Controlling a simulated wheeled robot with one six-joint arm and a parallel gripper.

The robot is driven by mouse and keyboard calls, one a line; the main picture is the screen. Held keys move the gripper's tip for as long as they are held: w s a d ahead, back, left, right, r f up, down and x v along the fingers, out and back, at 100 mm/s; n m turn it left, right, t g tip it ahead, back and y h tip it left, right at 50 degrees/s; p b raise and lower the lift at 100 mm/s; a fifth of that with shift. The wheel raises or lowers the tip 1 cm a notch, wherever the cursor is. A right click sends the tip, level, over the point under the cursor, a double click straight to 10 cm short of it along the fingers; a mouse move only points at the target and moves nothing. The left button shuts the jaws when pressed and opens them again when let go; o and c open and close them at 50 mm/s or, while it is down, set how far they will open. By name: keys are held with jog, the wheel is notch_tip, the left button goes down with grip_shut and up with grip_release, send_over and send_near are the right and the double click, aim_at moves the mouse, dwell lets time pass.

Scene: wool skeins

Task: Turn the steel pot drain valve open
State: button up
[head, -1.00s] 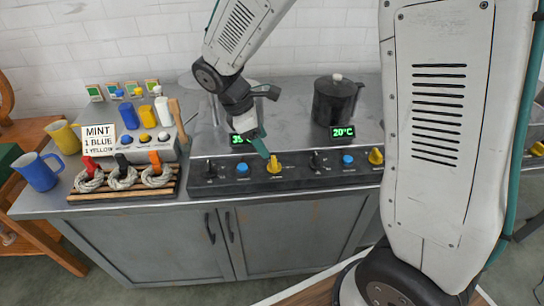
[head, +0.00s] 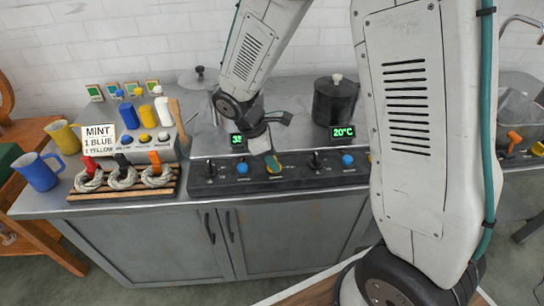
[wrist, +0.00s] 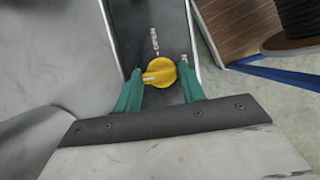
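The yellow valve knob (wrist: 160,72) sits on the dark control panel on the counter's front edge, before the steel pot. In the wrist view it lies between the two teal fingers of my gripper (wrist: 160,78), with a narrow gap showing at each side. In the head view my gripper (head: 271,161) is right at the knob and hides most of it. The fingers are open around it; whether they touch it is unclear. The steel pot is mostly behind my arm; a grey lid (head: 198,80) shows at the left.
A black pot (head: 335,100) stands at the back right. A sink (head: 519,110) is at the far right.

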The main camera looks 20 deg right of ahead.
jog(key=shift+m, duration=0.4)
jog(key=m, duration=0.2)
jog(key=m+g+y, duration=0.1)
jog(key=shift+w+m+g, duration=0.15)
jog(key=shift+m+g, duration=0.15)
jog(key=shift+m, duration=0.1)
jog(key=m+g+y, duration=0.1)
jog(key=m, duration=0.3)
jog(key=shift+d+m, duration=0.15)
jog(key=shift+m, duration=0.15)
jog(key=m+y, duration=0.1)
jog(key=m, duration=0.1)
jog(key=m+y, duration=0.1)
jog(key=m, duration=0.1)
jog(key=shift+w+d+g, duration=0.1)
jog(key=shift+d+g, duration=0.05)
jog(key=shift+g, duration=0.15)
jog(key=m+y, duration=0.1)
jog(key=m, duration=0.3)
jog(key=shift+m+y, duration=0.3)
jog(key=shift+y, duration=0.1)
jog(key=o, duration=1)
